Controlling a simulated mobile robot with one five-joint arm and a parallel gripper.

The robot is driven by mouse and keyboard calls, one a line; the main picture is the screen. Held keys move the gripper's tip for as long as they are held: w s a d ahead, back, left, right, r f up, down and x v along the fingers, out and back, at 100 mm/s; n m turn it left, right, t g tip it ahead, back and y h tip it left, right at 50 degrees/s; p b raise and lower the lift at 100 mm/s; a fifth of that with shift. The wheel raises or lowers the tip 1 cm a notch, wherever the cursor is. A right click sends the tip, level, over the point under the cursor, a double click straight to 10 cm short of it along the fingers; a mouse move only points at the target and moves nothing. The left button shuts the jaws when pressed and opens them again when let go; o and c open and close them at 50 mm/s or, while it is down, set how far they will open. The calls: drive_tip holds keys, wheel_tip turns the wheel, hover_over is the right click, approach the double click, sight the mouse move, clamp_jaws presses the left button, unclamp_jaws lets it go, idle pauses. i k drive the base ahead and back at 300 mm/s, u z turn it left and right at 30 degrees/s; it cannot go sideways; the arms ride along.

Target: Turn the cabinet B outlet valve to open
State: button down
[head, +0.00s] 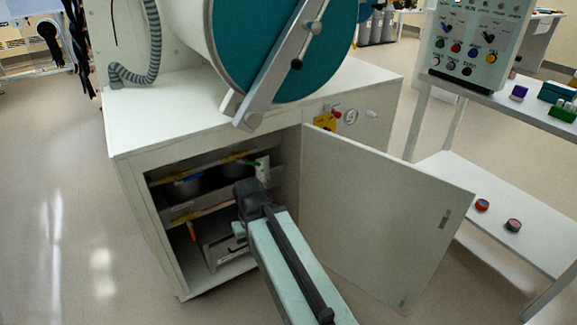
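A white cabinet (132,190) stands in the middle with its door (375,215) swung open to the right. Inside, a small green handle (250,163) shows by a white plate at the upper right of the opening. A red-handled fitting (336,113) sits on the cabinet's outer face beside a round gauge (351,117). I cannot read which of these is the cabinet B outlet valve. My arm reaches from the bottom toward the opening. My gripper (239,231) is small and dark near the opening; its fingers are not clear, and I see nothing held.
A big teal round hatch (275,45) with a grey bar is above the cabinet top. A grey hose (140,72) hangs at left. A shelf rack (480,200) with two small round items stands right of the door. Floor at left is clear.

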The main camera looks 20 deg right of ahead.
sight(239, 160)
drive_tip(key=z, duration=0.5)
drive_tip(key=k, duration=1.45)
drive_tip(key=u, duration=0.95)
drive_tip(key=i, duration=1.7)
drive_tip(key=z, duration=0.1)
